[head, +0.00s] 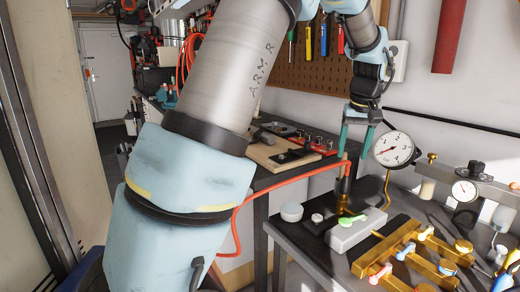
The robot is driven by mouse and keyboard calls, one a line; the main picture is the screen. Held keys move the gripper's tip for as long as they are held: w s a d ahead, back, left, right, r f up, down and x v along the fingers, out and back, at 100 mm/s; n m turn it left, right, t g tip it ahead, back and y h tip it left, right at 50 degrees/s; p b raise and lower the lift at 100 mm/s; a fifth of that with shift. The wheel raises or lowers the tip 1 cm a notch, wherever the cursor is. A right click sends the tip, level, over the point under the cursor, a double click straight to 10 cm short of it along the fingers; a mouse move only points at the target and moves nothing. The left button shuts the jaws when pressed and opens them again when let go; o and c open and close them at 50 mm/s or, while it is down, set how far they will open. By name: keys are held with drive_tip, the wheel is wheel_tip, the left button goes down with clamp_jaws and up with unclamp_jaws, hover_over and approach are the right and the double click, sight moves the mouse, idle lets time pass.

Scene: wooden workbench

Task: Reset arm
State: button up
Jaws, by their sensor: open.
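My arm crosses the head view from the lower left, over the top and down to the right. My gripper (358,142) hangs above the dark workbench (310,250), with its teal fingers pointing down and spread apart. I see nothing held between them. A brass-and-black upright tool (343,190) stands just below the fingertips; I cannot tell whether they touch. A round dial gauge (393,148) is just right of the fingers.
A white block (352,236) with a green-ended piece (352,219) and a yellow rack (405,255) with several coloured pieces sit below and right. An orange hose (285,183) loops at left. A second gauge (464,190) is at right. A pegboard (310,68) hangs behind.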

drive_tip(key=s+a+f, duration=0.1)
drive_tip(key=a+f, duration=0.2)
drive_tip(key=a, duration=0.6)
drive_tip(key=s+a+f, duration=0.2)
drive_tip(key=a, duration=0.8)
drive_tip(key=s+a+f, duration=0.2)
drive_tip(key=s+a, duration=0.3)
drive_tip(key=a, duration=0.1)
drive_tip(key=s+a+f+g, duration=0.1)
drive_tip(key=s+a+f, duration=0.2)
drive_tip(key=s+a, duration=0.2)
drive_tip(key=shift+s+a+f+n, duration=0.3)
drive_tip(key=shift+a+n, duration=0.1)
drive_tip(key=shift+a, duration=0.6)
